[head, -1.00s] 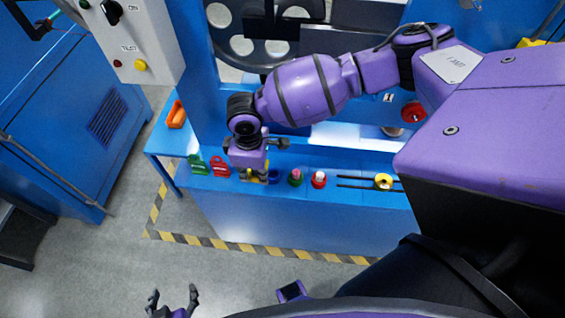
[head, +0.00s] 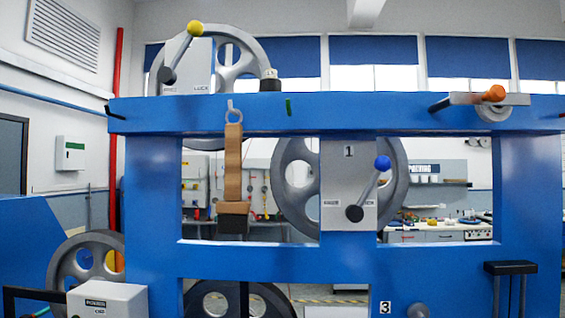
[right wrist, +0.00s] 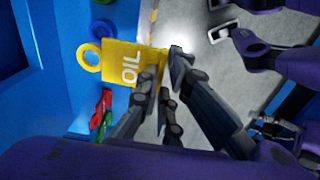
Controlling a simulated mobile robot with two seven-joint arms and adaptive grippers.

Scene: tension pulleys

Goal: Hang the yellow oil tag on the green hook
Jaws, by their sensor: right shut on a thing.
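The yellow oil tag (right wrist: 118,62), a flat plate with a ring at its left end and "OIL" on it, shows in the right wrist view. My right gripper (right wrist: 163,72) is shut on the tag's end away from the ring. In the head view a small green hook (head: 288,107) is on the front of the blue upper beam, right of the hanging brown strap. Neither the tag nor my grippers show in the head view. My left gripper (right wrist: 218,20) appears at the top of the right wrist view, fingers apart and empty.
The blue beam (head: 400,115) spans the frame. A brown strap (head: 233,165) hangs from a ring left of the green hook. Levers with yellow (head: 195,28), blue (head: 382,163) and orange (head: 494,93) ends stick out. Red and green tags (right wrist: 101,112) lie below the held tag.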

